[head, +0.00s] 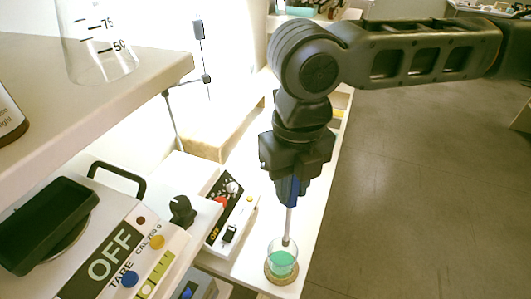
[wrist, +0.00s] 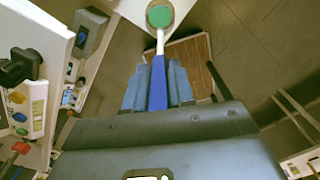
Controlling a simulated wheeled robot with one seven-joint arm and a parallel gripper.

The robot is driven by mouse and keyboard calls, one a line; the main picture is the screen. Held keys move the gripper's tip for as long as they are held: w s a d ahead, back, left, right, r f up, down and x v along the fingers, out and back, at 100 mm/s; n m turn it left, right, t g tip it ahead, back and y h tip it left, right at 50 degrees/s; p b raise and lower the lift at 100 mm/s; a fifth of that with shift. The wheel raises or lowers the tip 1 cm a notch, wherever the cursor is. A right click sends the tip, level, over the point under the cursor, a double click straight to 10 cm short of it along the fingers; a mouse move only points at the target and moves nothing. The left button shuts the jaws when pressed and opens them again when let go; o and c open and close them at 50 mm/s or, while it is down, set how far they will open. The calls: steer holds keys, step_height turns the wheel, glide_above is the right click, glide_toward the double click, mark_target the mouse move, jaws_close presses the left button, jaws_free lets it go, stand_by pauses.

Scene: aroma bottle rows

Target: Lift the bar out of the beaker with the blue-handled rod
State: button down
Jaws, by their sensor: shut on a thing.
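The blue-handled rod (head: 289,208) hangs down from my gripper (head: 293,183), which is shut on its blue handle. In the wrist view the blue handle (wrist: 158,84) lies between the two fingers of my gripper (wrist: 158,85). The rod's lower end reaches down to the beaker (head: 282,258), a small glass with green liquid near the table's front edge. In the wrist view the beaker (wrist: 160,14) shows as a green disc at the rod's far end. I cannot make out the bar in either view.
The beaker stands on a round brown mat (head: 281,275). To its left are a control box (head: 230,205) and a balance (head: 112,250) marked OFF. A shelf (head: 90,95) with a flask (head: 97,45) overhangs at upper left. Open floor (head: 400,190) lies right of the narrow table.

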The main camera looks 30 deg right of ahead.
steer(key=shift+w, duration=0.4)
step_height(320, 180, down, 12)
steer(key=b, duration=0.9)
steer(key=shift+f, duration=0.25)
stand_by(1.0)
steer(key=shift+r+p, duration=4.35)
steer(key=shift+r, duration=2.55)
